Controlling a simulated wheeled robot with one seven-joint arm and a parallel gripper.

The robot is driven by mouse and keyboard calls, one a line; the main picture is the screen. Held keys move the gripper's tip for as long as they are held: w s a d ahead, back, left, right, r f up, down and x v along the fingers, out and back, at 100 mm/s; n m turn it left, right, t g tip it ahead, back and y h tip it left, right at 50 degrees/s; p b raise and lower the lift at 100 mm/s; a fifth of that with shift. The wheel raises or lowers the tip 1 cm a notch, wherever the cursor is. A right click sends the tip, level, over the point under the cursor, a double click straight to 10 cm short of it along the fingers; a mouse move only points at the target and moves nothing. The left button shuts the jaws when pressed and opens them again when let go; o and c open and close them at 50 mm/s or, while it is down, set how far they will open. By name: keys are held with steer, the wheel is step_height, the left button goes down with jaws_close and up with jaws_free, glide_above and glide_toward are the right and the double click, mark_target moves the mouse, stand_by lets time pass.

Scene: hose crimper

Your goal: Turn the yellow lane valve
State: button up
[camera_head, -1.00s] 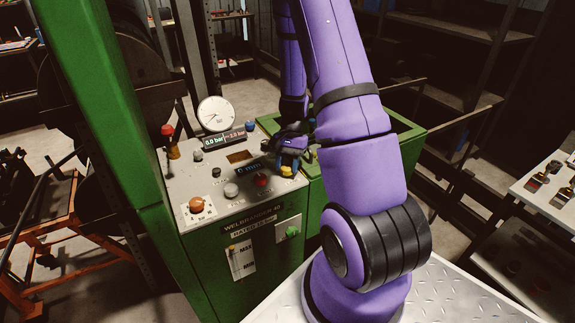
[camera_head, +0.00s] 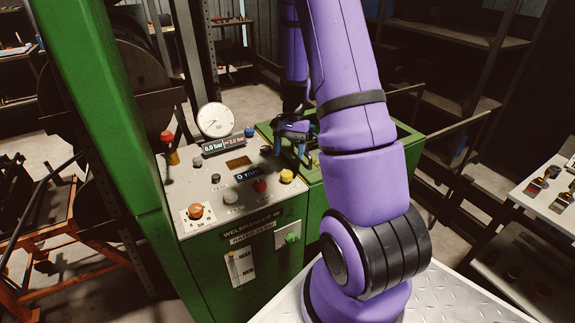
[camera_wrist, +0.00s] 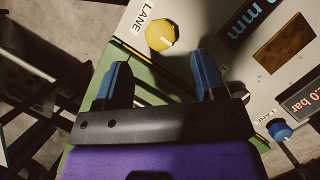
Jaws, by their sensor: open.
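The yellow lane valve (camera_head: 286,176) is a round yellow knob at the right front corner of the grey control panel. My gripper (camera_head: 297,153) is above the panel's right edge, behind the knob. In the wrist view my gripper (camera_wrist: 159,82) has its two blue fingers wide apart with nothing between them. The knob lies beyond the fingertips and is not touched.
A blue knob (camera_wrist: 280,131) with its own label is right of the gripper in the wrist view. A red knob (camera_head: 260,186), an orange button (camera_head: 195,211), a red-topped lever (camera_head: 168,145) and a round gauge (camera_head: 215,120) share the panel. A green post (camera_head: 98,120) stands at left.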

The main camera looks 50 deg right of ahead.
steer(key=shift+v, duration=2.2)
steer(key=s+a+r+n+t+h, duration=0.1)
steer(key=s+a+r+n+t, duration=0.15)
steer(key=a+r, duration=0.55)
steer(key=s+a+r+n+t+h, duration=0.15)
steer(key=a+r+n, duration=0.35)
steer(key=r, duration=0.5)
steer(key=s+a+r+n+t, duration=0.1)
steer(key=s+a+r+n, duration=0.1)
steer(key=s+a, duration=0.3)
steer(key=s+a+r+n+t+h, duration=0.1)
steer(key=s+a+r+n+t, duration=0.1)
steer(key=s+a+r, duration=0.3)
steer(key=shift+s+a+r+n+t, duration=0.25)
steer(key=shift+s+n, duration=0.2)
steer(key=shift+s, duration=1.65)
steer(key=shift+h, duration=0.25)
